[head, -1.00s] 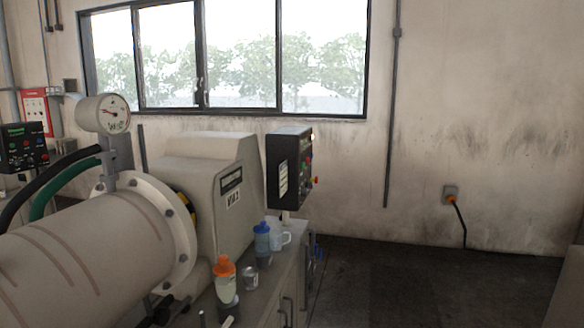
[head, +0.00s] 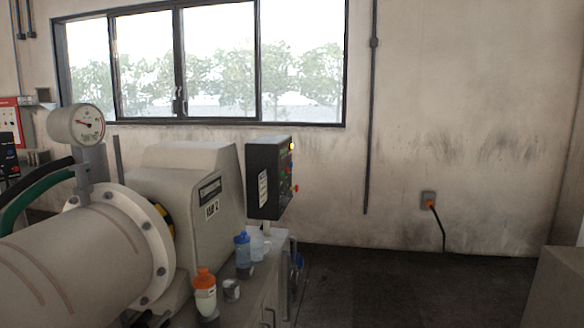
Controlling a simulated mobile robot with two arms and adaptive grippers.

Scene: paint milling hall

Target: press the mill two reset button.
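The mill (head: 195,185) with a "2" on its label stands at the left, its pale barrel (head: 75,255) toward me. A dark control box (head: 265,180) stands beside it at the right end of the cabinet. I cannot tell which button is the reset. Neither of my grippers is in view.
On the cabinet (head: 262,290) stand an orange-capped bottle (head: 204,292), a blue-capped bottle (head: 243,252), a small can (head: 231,289) and a clear mug (head: 261,248). The dark floor (head: 385,285) right of the cabinet is clear. A pale block (head: 557,290) stands at the lower right.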

